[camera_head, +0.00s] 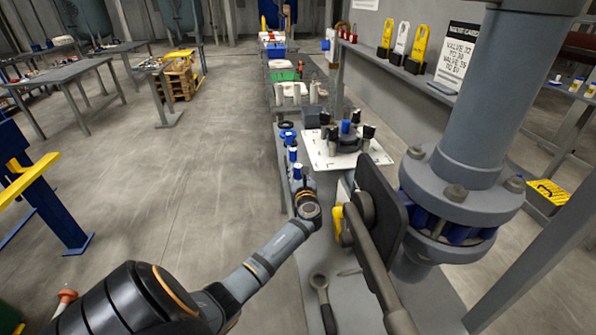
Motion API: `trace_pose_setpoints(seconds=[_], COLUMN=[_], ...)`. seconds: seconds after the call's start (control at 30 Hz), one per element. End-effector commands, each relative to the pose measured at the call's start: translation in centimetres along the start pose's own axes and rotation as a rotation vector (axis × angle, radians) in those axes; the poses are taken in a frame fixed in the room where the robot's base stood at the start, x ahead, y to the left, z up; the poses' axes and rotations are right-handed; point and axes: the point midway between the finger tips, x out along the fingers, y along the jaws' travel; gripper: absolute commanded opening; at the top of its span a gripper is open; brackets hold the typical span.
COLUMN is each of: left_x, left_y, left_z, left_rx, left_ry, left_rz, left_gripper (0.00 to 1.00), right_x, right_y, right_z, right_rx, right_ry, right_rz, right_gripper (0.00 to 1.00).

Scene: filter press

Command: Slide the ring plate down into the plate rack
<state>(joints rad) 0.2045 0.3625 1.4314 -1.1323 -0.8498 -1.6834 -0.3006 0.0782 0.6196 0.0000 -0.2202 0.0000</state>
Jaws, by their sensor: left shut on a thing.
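My left arm reaches in from the lower left. Its gripper (306,197) is at the left edge of the grey bench, end-on and small in view. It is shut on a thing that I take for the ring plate. The fingertips and most of that thing are hidden behind the wrist, so its tilt cannot be told. I cannot make out the plate rack for certain. A dark upright plate (383,195) with rounded corners stands to the right of the gripper. A yellow part (338,218) lies between them. My right gripper is not in view.
A thick grey flanged pipe (470,190) blocks the right side. A long grey bar (383,282) runs toward me. A ring-ended tool (322,298) lies on the bench. Blue-topped parts (293,153) line the bench's left edge. A white board (318,153) holds black knobs.

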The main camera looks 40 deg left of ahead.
Motion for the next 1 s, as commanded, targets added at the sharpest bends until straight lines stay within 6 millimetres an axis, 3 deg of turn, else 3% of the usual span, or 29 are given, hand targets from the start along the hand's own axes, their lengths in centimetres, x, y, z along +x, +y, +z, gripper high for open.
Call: trace_pose_setpoints(seconds=[0.13, 0.47, 0.5, 0.67, 1.0], left_x=[0.03, 0.03, 0.03, 0.03, -0.21], left_y=[-0.02, -0.02, -0.02, -0.02, -0.02], left_z=[-1.07, -1.13, -1.13, -1.14, -1.24], left_rx=[0.0, 0.0, 0.0, 0.0, 0.0], left_ry=[0.0, -0.001, -0.001, 0.0, 0.001], left_rz=[0.0, 0.0, 0.0, 0.0, -0.001], left_gripper=[0.0, 0.0, 0.33, 0.55, 0.57], right_x=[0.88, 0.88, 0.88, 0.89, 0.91], right_y=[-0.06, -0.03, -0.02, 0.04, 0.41], right_z=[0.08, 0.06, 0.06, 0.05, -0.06], right_rx=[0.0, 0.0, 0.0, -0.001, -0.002], right_ry=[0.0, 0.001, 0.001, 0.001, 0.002], right_rz=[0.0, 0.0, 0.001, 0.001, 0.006], right_gripper=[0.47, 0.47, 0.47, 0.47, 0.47])
